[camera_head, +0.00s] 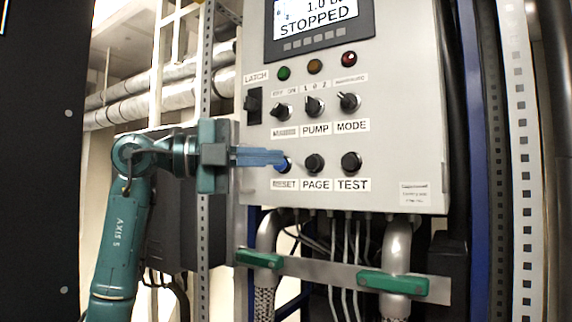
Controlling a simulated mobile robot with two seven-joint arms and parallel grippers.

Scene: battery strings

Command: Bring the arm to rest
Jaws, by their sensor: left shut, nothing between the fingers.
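My left arm (122,220) comes in from the lower left, teal, with its wrist bent toward the panel. My left gripper (280,158) is shut and empty, its blue fingers pointing right. The control panel (410,130) is a light grey box with a display (318,20) reading STOPPED. My right gripper is not in view.
The panel carries a PAGE button (314,163), a TEST button (351,163), several knobs and a LATCH switch (253,106). Conduits with green clamps (392,285) hang below. Perforated uprights (519,160) stand at the right. A dark surface fills the far left.

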